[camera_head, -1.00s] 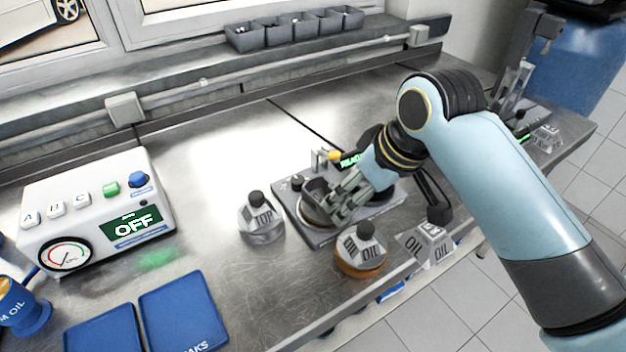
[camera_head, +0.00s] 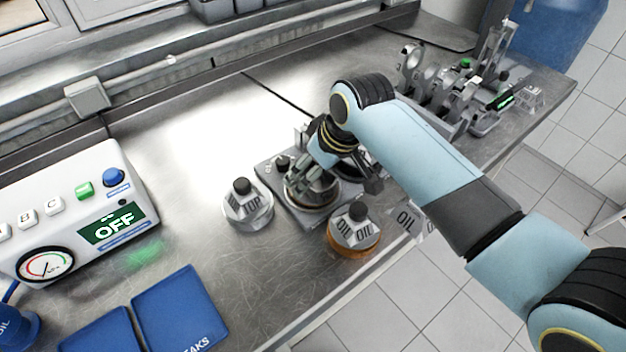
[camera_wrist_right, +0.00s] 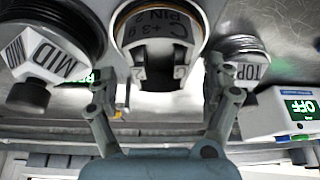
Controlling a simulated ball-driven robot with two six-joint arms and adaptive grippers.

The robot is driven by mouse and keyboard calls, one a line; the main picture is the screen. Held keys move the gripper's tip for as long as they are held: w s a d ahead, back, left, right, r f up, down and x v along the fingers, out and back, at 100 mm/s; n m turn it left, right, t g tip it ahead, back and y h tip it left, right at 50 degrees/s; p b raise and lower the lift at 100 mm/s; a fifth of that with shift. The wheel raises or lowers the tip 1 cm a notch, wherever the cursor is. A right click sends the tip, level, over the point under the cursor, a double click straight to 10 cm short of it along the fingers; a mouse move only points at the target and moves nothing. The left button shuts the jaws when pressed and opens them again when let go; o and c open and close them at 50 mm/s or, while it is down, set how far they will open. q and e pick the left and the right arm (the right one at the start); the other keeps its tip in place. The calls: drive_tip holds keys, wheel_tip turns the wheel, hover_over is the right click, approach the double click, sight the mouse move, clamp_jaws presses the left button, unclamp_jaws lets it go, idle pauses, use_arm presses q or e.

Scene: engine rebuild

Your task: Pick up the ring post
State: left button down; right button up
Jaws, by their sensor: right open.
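Labelled posts with black knobs stand on the bench, and I cannot tell which is the ring post. The TOP post (camera_head: 247,212) is left of the grey fixture (camera_head: 268,172), and the OIL post (camera_head: 354,240), with an orange-brown base, is in front. The MID post (camera_wrist_right: 58,58) shows upside down in the right wrist view, where the TOP post (camera_wrist_right: 242,62) is at the right. My right gripper (camera_head: 314,184) is open over the fixture. In the wrist view its fingers stand either side of a grey piston (camera_wrist_right: 157,40) marked PIN 2; contact is unclear. My left gripper is out of view.
A white box (camera_head: 75,220) reading OFF stands at the left. Blue trays (camera_head: 180,308) lie at the front left. Metal parts and stands (camera_head: 455,90) are at the back right. The bench's front edge is close to the OIL post.

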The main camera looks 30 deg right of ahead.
drive_tip(key=shift+x, duration=0.95)
drive_tip(key=c, duration=1.6)
drive_tip(key=shift+c, duration=0.3)
drive_tip(key=shift+r, duration=0.1)
